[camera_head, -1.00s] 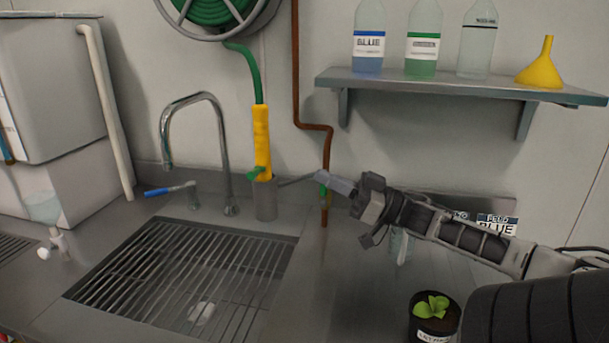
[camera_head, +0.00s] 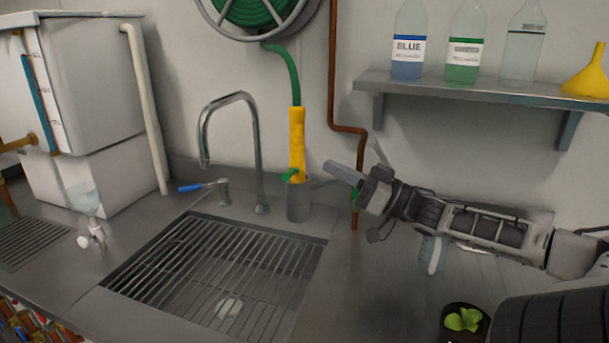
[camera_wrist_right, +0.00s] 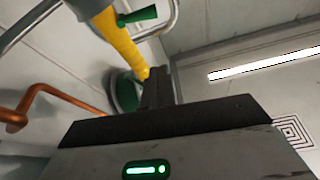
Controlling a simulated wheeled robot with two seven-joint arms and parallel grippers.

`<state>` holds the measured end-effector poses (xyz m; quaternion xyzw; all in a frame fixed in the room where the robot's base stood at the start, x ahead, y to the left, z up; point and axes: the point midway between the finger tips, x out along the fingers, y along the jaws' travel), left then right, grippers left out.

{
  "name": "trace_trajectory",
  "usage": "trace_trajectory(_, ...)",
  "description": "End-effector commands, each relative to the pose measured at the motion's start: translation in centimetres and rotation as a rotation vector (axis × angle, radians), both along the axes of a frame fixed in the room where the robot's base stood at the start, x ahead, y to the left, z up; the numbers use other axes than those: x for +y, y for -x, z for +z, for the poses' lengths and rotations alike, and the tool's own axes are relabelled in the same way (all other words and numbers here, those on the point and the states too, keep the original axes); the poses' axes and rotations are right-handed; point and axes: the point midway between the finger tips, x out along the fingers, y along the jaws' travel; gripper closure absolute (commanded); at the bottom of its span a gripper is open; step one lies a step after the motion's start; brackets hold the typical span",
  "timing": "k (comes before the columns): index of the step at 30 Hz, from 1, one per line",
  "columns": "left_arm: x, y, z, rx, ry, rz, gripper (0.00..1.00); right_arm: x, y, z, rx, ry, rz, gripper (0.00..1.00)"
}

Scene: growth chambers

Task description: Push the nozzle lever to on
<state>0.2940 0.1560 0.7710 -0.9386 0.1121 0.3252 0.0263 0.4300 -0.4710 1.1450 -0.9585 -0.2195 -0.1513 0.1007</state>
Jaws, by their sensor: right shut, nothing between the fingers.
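The yellow nozzle (camera_head: 297,143) stands upright in a grey metal cup (camera_head: 298,204) behind the sink, with a green hose at its top. Its green lever (camera_head: 291,176) is low on the nozzle, just above the cup's rim. My right gripper (camera_head: 331,168) is shut and empty, a short way right of the lever and apart from it in the picture. In the right wrist view, the yellow nozzle (camera_wrist_right: 120,42) and green lever (camera_wrist_right: 138,17) show beyond my shut fingers (camera_wrist_right: 158,78). My left gripper is out of view.
A chrome faucet (camera_head: 256,150) stands left of the nozzle. A copper pipe (camera_head: 333,80) runs down the wall behind my right gripper. A shelf (camera_head: 460,88) with bottles is above my right arm. A potted seedling (camera_head: 463,320) sits at the lower right. The sink grate (camera_head: 215,270) lies in front.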

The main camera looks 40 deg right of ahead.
Motion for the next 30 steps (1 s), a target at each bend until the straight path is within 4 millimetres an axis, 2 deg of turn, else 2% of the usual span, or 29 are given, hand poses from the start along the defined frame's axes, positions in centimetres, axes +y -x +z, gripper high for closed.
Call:
trace_trajectory(6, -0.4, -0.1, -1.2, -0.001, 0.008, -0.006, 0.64, 2.0, -4.2, 1.4, -0.005, 0.006, 0.005, 1.0)
trace_trajectory(7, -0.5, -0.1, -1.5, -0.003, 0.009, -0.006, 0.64, 2.1, -4.5, 0.9, -0.002, 0.003, 0.002, 1.0)
trace_trajectory(9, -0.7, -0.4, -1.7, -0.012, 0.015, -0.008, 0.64, 2.4, -4.8, -0.2, -0.001, 0.001, 0.002, 1.0)
trace_trajectory(15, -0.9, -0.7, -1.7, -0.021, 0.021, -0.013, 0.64, 3.0, -5.6, -1.5, -0.002, 0.002, 0.0, 1.0)
trace_trajectory(30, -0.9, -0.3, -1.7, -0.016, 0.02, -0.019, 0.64, 3.2, -5.8, -1.7, 0.0, 0.001, 0.0, 1.0)
